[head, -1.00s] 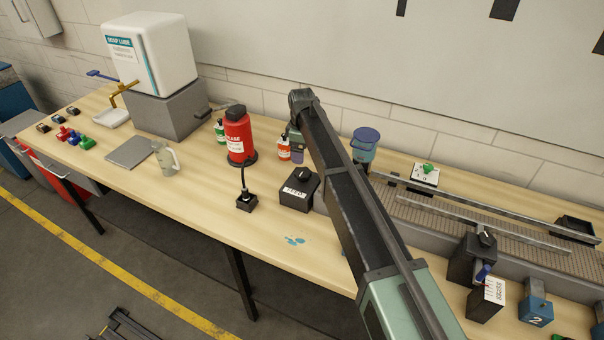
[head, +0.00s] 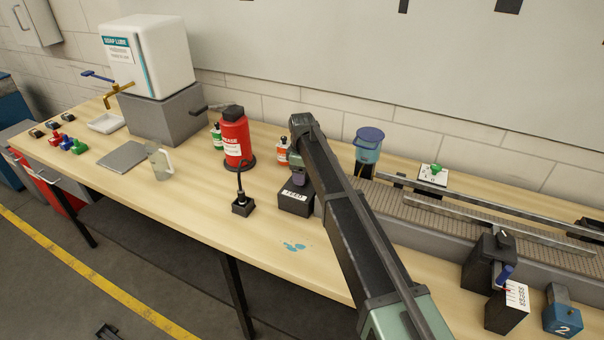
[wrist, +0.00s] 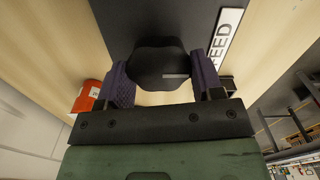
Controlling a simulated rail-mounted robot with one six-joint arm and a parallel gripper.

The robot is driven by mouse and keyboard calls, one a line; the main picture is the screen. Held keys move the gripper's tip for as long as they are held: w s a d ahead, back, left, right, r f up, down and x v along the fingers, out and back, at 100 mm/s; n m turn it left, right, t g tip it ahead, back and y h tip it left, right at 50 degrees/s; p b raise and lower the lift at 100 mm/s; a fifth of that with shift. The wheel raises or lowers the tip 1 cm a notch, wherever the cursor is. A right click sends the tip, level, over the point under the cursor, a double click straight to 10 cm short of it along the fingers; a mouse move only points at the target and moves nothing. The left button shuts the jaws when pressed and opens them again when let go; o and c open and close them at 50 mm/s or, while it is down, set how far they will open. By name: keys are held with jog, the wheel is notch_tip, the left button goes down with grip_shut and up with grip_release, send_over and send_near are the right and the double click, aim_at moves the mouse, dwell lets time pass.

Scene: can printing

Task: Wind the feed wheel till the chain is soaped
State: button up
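The feed wheel is a black lobed knob (wrist: 157,62) on a dark box labelled FEED (head: 295,202). In the head view my gripper (head: 299,179) is at the box's top and hides the knob. In the wrist view its two purple fingers (wrist: 160,76) stand on either side of the knob, with narrow gaps seeming to show, so it looks open around it. The chain is the brown conveyor belt (head: 455,226) between metal rails at the right.
A red grease bottle (head: 234,140) stands left of the box, near a small black switch box (head: 242,206). The white SOAP LUBE tank (head: 150,55) and a clear jug (head: 160,162) are farther left. Several control boxes line the right front.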

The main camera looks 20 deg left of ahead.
jog(key=shift+c, duration=0.5)
jog(key=shift+m, duration=0.3)
jog(key=m, duration=1)
jog(key=shift+w+d+m, duration=0.1)
jog(key=shift+w+m, duration=0.05)
jog(key=shift+m, duration=0.15)
jog(key=m, duration=0.5)
jog(key=shift+d, duration=0.1)
jog(key=m, duration=0.5)
jog(key=shift+m, duration=0.4)
